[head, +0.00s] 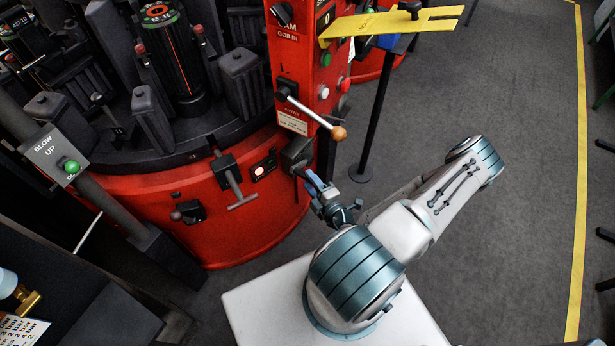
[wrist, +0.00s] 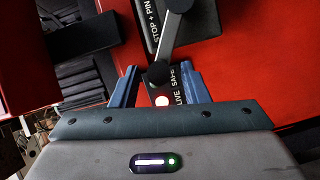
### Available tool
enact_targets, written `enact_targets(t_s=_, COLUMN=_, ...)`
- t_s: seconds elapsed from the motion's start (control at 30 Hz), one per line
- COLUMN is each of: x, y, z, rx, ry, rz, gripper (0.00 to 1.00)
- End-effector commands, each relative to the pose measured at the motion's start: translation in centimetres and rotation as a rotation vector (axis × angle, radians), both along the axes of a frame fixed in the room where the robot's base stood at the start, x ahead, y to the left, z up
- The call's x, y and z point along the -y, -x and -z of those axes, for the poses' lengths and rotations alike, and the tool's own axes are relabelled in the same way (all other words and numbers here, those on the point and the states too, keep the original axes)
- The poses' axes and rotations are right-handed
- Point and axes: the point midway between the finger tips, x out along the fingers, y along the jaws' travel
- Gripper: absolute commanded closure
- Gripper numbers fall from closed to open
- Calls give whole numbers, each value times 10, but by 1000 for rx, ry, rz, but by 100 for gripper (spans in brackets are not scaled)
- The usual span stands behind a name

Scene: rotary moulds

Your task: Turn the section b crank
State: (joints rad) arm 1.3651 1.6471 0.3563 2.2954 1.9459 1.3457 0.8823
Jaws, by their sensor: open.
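In the wrist view, a grey crank arm (wrist: 172,42) runs down from a pivot at the top to a dark round knob (wrist: 158,74). The knob appears between the two blue fingers of my open gripper (wrist: 161,72), with gaps on both sides. Whether the knob lies fully at fingertip depth I cannot tell. In the head view, my gripper (head: 311,178) is at the front of the red machine (head: 240,230), just below a dark box (head: 297,152) on its side. The crank is small and partly hidden there. I cannot read a section b label.
A lever with an orange knob (head: 339,132) sticks out from the red control column (head: 297,70) above my gripper. A yellow plate (head: 385,24) stands on a black post. Grey floor is clear to the right.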

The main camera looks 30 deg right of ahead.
Motion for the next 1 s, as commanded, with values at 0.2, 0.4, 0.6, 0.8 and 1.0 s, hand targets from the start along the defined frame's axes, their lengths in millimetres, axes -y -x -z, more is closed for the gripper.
enact_targets(t_s=0.2, x=6, y=52, z=-4, rx=-3, ry=1, rz=5, gripper=59)
enact_targets(t_s=0.4, x=9, y=91, z=-6, rx=-2, ry=0, rz=4, gripper=59)
enact_targets(t_s=0.6, x=11, y=109, z=-8, rx=1, ry=1, rz=2, gripper=59)
enact_targets(t_s=0.8, x=11, y=112, z=-9, rx=1, ry=1, rz=2, gripper=59)
enact_targets(t_s=1.0, x=11, y=112, z=-8, rx=1, ry=1, rz=2, gripper=59)
